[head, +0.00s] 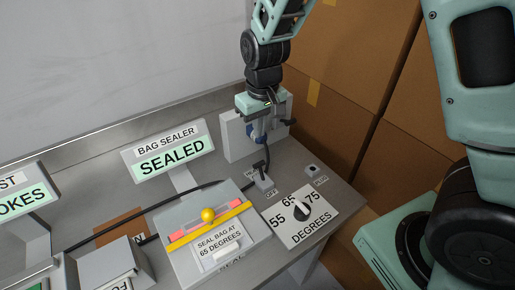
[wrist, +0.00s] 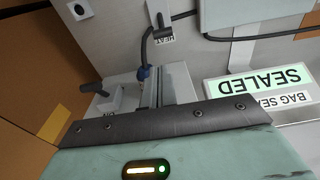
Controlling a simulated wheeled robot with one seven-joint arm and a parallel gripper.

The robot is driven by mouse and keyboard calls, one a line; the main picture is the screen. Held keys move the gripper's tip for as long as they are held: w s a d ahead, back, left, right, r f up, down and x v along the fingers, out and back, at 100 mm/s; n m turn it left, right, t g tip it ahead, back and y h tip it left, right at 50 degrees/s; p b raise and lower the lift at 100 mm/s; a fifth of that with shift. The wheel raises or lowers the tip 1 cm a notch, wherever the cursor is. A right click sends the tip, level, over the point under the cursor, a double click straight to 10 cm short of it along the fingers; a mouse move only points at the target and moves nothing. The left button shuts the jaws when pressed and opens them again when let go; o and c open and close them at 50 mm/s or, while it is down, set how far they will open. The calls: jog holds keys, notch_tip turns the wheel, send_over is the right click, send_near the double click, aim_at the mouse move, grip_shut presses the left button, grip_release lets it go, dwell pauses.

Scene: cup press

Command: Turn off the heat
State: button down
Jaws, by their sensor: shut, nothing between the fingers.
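A small black toggle switch (head: 262,173) stands on the grey bench between small labels, one reading OFF. Its lever looks tilted, but I cannot tell its setting. In the wrist view a black toggle (wrist: 160,28) stands beside a label reading HEAT. My gripper (head: 262,137) points down behind the toggle, in front of a light grey box (head: 236,137); its narrow fingers (wrist: 153,90) are shut and empty, apart from the toggle. A black lever (head: 288,122) sticks out at the box's right side; it also shows in the wrist view (wrist: 92,87).
The bag sealer (head: 190,245) with a yellow bar, its SEALED sign (head: 170,150) and a DEGREES dial (head: 301,210) stand nearby. A blue connector (wrist: 144,73) and black cable lie close to my fingers. Cardboard boxes (head: 335,115) border the bench's right side.

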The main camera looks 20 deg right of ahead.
jog(key=p, duration=0.1)
send_near(262, 174)
jog(key=w+f, duration=0.4)
jog(key=f, duration=0.1)
jog(key=shift+w+f, duration=0.3)
jog(key=shift+w, duration=0.1)
